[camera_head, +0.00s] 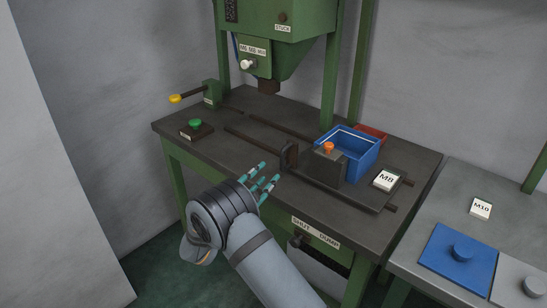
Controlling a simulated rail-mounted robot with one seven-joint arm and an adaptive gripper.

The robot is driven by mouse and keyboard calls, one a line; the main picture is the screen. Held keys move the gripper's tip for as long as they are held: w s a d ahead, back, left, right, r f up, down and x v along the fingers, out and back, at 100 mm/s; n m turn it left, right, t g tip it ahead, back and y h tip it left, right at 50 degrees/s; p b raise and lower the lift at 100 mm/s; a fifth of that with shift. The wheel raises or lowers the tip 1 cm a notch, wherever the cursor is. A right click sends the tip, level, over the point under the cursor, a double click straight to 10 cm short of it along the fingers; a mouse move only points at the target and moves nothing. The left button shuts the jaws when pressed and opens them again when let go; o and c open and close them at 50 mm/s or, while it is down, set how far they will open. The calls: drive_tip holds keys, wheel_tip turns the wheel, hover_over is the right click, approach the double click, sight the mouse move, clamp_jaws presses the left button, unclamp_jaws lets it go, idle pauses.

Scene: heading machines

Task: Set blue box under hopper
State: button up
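The blue box (362,163) is an open-topped bin on the right part of the dark machine table, behind a grey block. The block hides part of its near side. The green hopper (285,55) hangs above the back of the table, narrowing to a dark spout (268,87). The blue box stands to the right of the spout and nearer to me, not beneath it.
Two dark rails run along the table (180,127). An upright dark plate (289,155) and a grey block with an orange knob (328,147) stand by them. A red box (371,131) is behind the blue one. A green post (331,80) rises behind. A green button (195,123) is left.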

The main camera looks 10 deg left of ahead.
sight(281, 166)
drive_tip(key=p+x, duration=0.1)
drive_tip(key=x, duration=0.9)
drive_tip(key=shift+w+d, duration=0.1)
drive_tip(key=shift+w, duration=0.1)
drive_tip(key=shift+c, duration=1)
clamp_jaws()
